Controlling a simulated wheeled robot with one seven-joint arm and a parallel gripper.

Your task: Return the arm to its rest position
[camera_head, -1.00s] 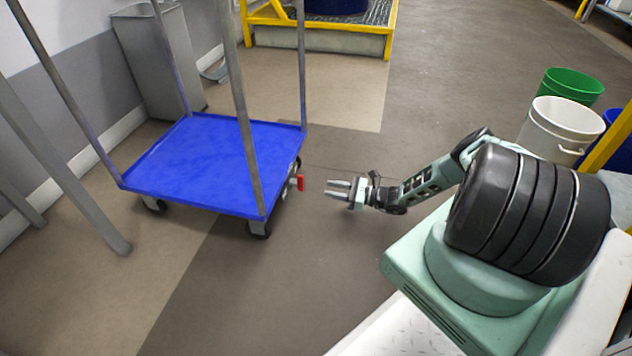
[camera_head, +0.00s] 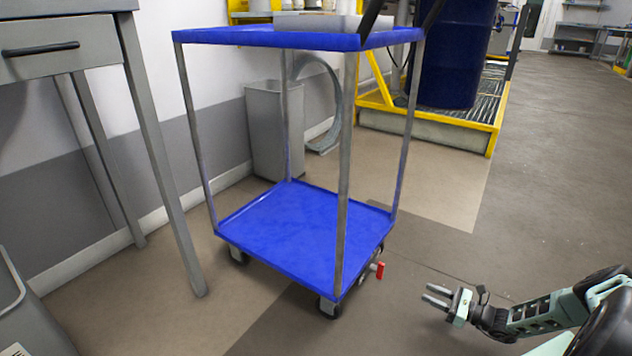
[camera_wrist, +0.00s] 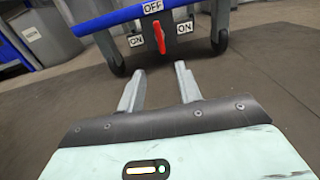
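My gripper (camera_head: 436,296) is open and empty, low over the floor to the right of a blue two-shelf cart. Its two fingers also show apart in the wrist view (camera_wrist: 160,88), with nothing between them. The cart's lower shelf (camera_head: 300,235) and upper shelf (camera_head: 290,39) show in the head view. A red lever (camera_head: 380,270) sits at the cart's lower right, apart from the fingers. In the wrist view the red lever (camera_wrist: 159,38) hangs upright below an OFF label (camera_wrist: 152,7), between two ON labels.
A grey table (camera_head: 65,45) with a drawer stands at the left. A grey bin (camera_head: 275,130) stands behind the cart. A dark blue drum (camera_head: 455,55) sits on a yellow-framed platform (camera_head: 430,128) at the back. The floor (camera_head: 540,200) at the right is clear.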

